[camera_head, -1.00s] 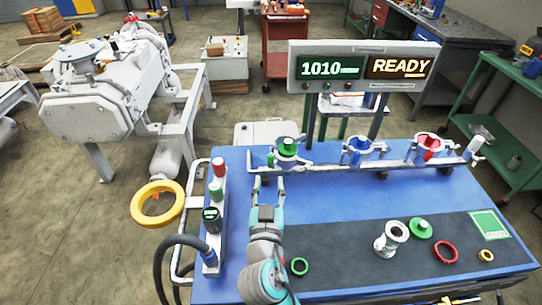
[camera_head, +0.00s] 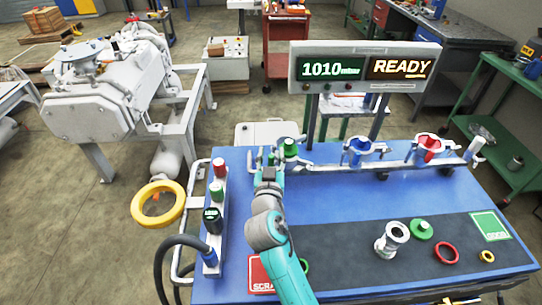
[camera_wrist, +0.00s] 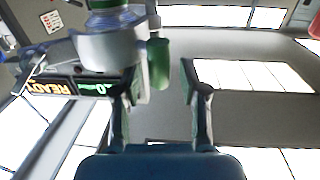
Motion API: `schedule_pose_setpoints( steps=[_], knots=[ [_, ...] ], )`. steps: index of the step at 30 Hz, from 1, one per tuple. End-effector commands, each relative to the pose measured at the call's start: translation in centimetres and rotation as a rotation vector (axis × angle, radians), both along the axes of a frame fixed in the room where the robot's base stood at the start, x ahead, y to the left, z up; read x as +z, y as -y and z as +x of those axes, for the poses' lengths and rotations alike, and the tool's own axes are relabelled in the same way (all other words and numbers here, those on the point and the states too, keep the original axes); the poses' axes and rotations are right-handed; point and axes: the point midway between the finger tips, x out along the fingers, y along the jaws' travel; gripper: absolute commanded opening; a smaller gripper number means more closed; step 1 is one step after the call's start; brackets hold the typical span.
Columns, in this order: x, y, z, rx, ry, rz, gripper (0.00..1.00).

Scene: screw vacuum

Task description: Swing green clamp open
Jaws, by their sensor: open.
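The green clamp (camera_head: 290,149) stands at the left end of the rail behind the blue table, partly hidden by my gripper in the head view. In the wrist view its grey ring body (camera_wrist: 108,50) is at upper left, with a green part above it. Its green handle (camera_wrist: 159,63) hangs upright beside the ring. My gripper (camera_head: 265,157) is at the clamp's left side. In the wrist view my gripper (camera_wrist: 156,80) is open, and the handle shows between the fingertips, closer to the left finger. I cannot tell whether either finger touches it.
Blue (camera_head: 358,152) and red (camera_head: 428,149) clamps stand farther right on the rail. A post with a red cap (camera_head: 219,168) stands left of my arm. A white fitting (camera_head: 393,238) and several rings lie on the dark mat. A display (camera_head: 362,68) reads 1010 mbar, READY.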

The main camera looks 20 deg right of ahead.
Motion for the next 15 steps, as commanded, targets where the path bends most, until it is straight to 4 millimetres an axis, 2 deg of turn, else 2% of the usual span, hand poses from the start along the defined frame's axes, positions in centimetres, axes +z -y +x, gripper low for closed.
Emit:
schedule_pose_setpoints(
  steps=[4,5,9,10,15],
  knots=[
    [0.00,-0.01,-0.01,0.000,0.000,0.000,0.43],
    [0.00,-0.01,-0.01,0.000,0.000,0.000,0.41],
    [-0.01,-0.02,-0.02,0.000,0.000,0.000,0.06],
    [0.00,-0.02,-0.03,0.000,0.000,0.000,0.00],
    [0.00,-0.01,-0.03,0.000,0.000,0.000,0.00]
  ],
)
